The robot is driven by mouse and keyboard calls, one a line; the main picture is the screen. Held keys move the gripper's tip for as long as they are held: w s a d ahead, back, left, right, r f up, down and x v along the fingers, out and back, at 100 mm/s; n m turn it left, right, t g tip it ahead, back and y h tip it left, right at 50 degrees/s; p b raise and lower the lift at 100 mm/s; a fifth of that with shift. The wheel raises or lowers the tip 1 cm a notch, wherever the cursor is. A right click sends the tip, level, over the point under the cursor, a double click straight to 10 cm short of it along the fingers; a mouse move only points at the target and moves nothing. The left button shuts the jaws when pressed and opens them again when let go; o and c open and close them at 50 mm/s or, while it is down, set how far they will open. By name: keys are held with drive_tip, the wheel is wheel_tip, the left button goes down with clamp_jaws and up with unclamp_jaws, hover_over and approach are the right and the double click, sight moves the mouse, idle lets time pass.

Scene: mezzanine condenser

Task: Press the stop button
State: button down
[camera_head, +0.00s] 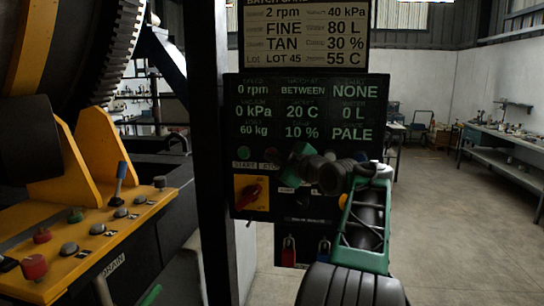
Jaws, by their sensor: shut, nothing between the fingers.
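The stop button (271,154) is a small, dark reddish button on the black control panel, above a dim label that I read as STOP. A green button (243,153) labelled START sits just left of it. My gripper (291,167) is in front of the panel, a little right of the stop button, its green-tipped end pointing left towards the panel. It is shut and empty. I cannot tell how far its tip stands from the panel face. My gripper and arm hide the panel's right part at button height.
A red rotary switch on a yellow plate (251,193) is below the buttons. Red (289,250) and blue (324,250) padlocks hang lower. A dark post (212,150) and a yellow console (90,240) with several knobs stand left. Open floor (455,230) lies right, before a workbench (510,148).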

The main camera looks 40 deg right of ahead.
drive_tip(key=shift+a, duration=0.1)
drive_tip(key=shift+s+a+b, duration=0.6)
drive_tip(key=shift+a+b, duration=0.05)
drive_tip(key=shift+b, duration=0.3)
drive_tip(key=s+a+b, duration=0.1)
drive_tip(key=b, duration=0.1)
drive_tip(key=s+a+b, duration=0.1)
drive_tip(key=a+b, duration=0.1)
drive_tip(key=shift+s+a+f, duration=0.1)
drive_tip(key=shift+s+a, duration=0.2)
drive_tip(key=shift+s, duration=0.1)
drive_tip(key=shift+s+a, duration=0.1)
drive_tip(key=shift+a, duration=0.1)
